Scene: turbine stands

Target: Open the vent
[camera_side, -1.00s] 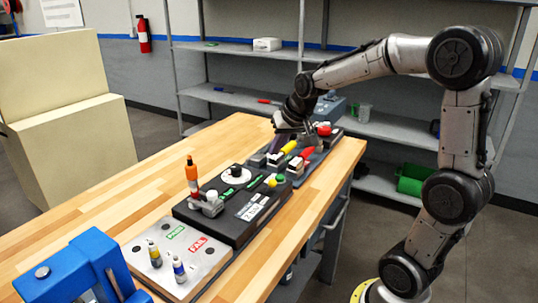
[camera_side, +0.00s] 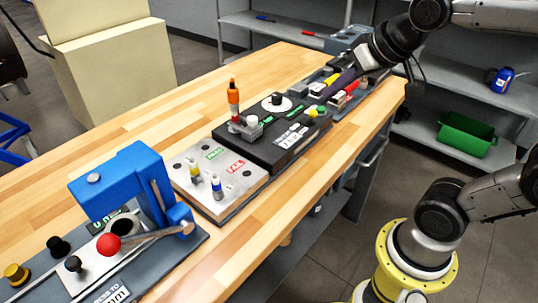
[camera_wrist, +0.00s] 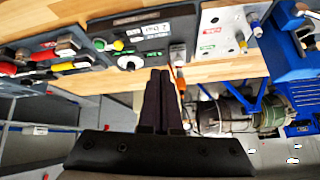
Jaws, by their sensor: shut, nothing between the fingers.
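No part is clearly marked as the vent, so I cannot tell which one it is. In the side view, a far station (camera_side: 346,103) carries red and yellow handles. A black station (camera_side: 262,145) has a white dial (camera_side: 277,103), yellow and green buttons, and an orange-topped upright piece (camera_side: 234,95). In the near left stands a blue press-like device (camera_side: 118,180) with a red ball lever (camera_side: 108,244). My gripper (camera_side: 328,88) is over the far station. In the wrist view my gripper (camera_wrist: 160,72) is shut and empty; the black station (camera_wrist: 150,28) lies beyond it.
A grey plate (camera_side: 222,188) marked PASS and FAIL, with two small bottles, stands between the black station and the blue device. Bare wooden bench (camera_side: 110,135) lies left of the stations. Shelves and a green bin (camera_side: 467,135) are beyond the bench.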

